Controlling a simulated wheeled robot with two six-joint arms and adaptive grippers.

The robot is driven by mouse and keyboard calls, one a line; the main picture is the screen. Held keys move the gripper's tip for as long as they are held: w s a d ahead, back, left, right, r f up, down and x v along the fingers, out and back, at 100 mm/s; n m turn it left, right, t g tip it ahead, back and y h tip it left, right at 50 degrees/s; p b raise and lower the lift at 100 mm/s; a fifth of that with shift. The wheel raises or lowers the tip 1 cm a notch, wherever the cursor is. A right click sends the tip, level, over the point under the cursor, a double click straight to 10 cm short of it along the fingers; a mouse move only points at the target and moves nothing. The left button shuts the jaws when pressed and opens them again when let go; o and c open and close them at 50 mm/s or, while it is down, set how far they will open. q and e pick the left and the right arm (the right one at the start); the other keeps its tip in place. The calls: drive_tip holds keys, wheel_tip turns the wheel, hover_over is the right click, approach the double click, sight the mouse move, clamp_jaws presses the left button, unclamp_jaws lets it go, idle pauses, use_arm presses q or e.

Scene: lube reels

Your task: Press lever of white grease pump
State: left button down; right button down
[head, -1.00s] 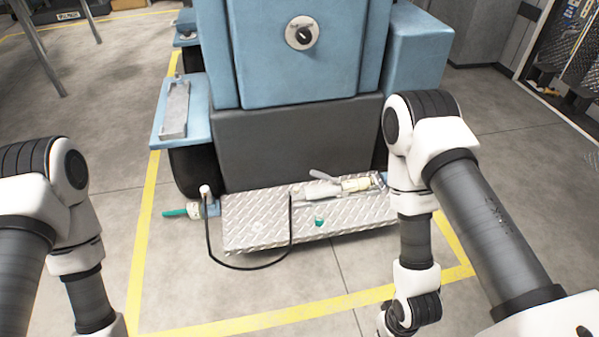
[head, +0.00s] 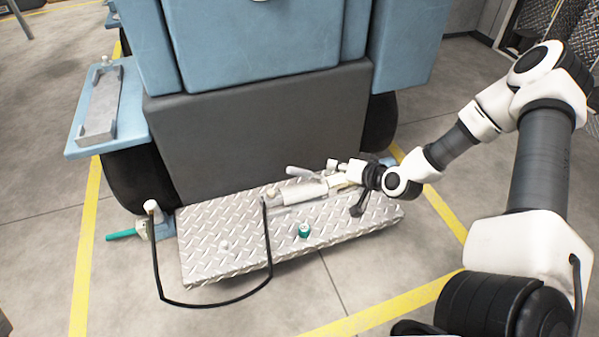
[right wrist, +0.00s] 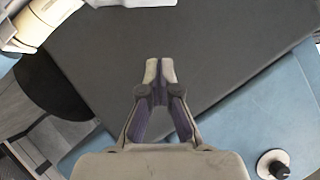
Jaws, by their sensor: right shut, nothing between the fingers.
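The white grease pump (head: 303,192) lies along the diamond-plate step at the foot of the blue machine. Its light grey lever (head: 300,172) sticks out to the left above the barrel. My right gripper (head: 334,164) reaches in from the right, close to the right end of the pump; in the head view I cannot tell whether it touches it. In the right wrist view the gripper (right wrist: 160,72) is shut and empty in front of the dark panel. Part of the pump (right wrist: 38,22) shows there at the top left. My left gripper is out of view.
The diamond-plate step (head: 220,255) carries a small green fitting (head: 304,230). A black hose (head: 200,305) loops off its front. A second pump with a green handle (head: 122,235) is at the left. The dark panel (head: 255,130) rises behind; the floor in front is clear.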

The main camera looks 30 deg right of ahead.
drive_tip(key=b, duration=0.8)
hover_over(305, 173)
drive_tip(key=s+d, duration=0.1)
drive_tip(key=s, duration=0.2)
wheel_tip(305, 173, down, 5)
drive_tip(key=w+a+f+b, duration=0.1)
drive_tip(key=w+f+b, duration=0.1)
drive_tip(key=f, duration=0.1)
drive_tip(key=shift+a, duration=0.4)
drive_tip(key=shift+a, duration=0.1)
